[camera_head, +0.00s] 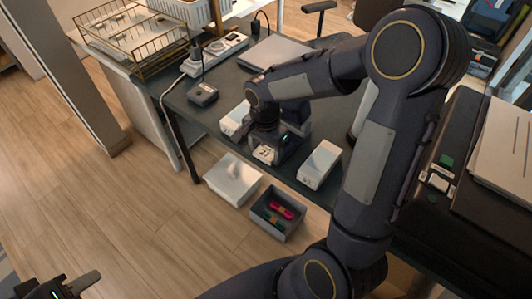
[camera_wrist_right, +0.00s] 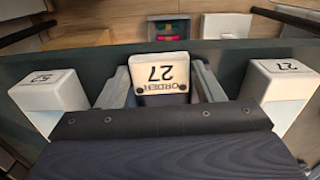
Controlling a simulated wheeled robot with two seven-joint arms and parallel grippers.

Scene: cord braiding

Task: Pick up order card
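The order card (camera_wrist_right: 160,72) is white, marked ORDER and 27, and lies between the fingers of my right gripper (camera_wrist_right: 165,85) in the right wrist view. The fingers stand on either side of it, and the gripper looks open; contact cannot be made out. In the head view the card (camera_head: 264,154) shows small and partly hidden under my right gripper (camera_head: 272,150), near the desk's front edge. My left gripper (camera_head: 70,287) is at the bottom left corner, cut off by the frame, away from the desk; its opening is unclear.
White numbered blocks flank the card: one at left (camera_wrist_right: 48,90), one marked 27 at right (camera_wrist_right: 282,82). Below the desk edge are a white tray (camera_head: 222,187) and a grey bin (camera_head: 293,232) with pink and green items. A wire basket (camera_head: 140,62) and power strip (camera_head: 215,52) stand behind.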

